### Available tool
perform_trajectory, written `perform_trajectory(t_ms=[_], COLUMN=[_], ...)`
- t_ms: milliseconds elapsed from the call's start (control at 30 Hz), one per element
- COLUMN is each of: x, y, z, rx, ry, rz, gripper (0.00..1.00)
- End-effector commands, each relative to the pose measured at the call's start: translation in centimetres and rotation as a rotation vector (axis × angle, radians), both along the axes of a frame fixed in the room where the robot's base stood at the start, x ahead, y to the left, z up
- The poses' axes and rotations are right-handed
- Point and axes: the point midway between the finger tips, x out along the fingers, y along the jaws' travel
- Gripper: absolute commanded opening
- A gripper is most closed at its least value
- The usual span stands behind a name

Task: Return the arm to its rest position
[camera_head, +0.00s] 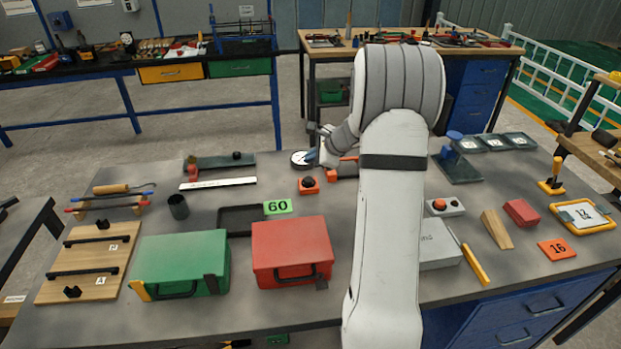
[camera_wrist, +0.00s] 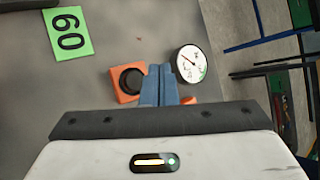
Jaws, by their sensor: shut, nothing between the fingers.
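My arm reaches from the front of the grey table up and over toward its back edge. My gripper (camera_head: 313,156) is near the back edge, beside a round white dial gauge (camera_head: 300,158) and above the table. In the wrist view my gripper (camera_wrist: 159,70) shows its blue fingers together, with nothing between them. An orange block with a black knob (camera_head: 309,185) sits just in front of the gripper; it also shows in the wrist view (camera_wrist: 126,81), left of the fingers. The dial (camera_wrist: 192,62) lies right of the fingers there. My arm hides part of the table behind it.
A green case (camera_head: 180,262) and a red case (camera_head: 291,250) stand at the front left. A green "60" card (camera_head: 278,206) lies behind the red case. Right of my arm are a grey box (camera_head: 438,246), a wooden wedge (camera_head: 496,229) and a red block (camera_head: 520,212).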

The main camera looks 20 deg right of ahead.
Motion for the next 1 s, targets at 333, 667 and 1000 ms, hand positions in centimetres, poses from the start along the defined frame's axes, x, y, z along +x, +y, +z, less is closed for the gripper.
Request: perform_trajectory(t_ms=[333,667,1000], x=[-0.4,-9.7,-24.6], y=[1.0,12.5,19.3], z=[0.7,7.0,9.6], rx=[-0.023,-0.355,-0.789], ry=[-0.002,-0.018,-0.030], rz=[0.038,0.578,1.218], gripper=[0.00,0.00,0.00])
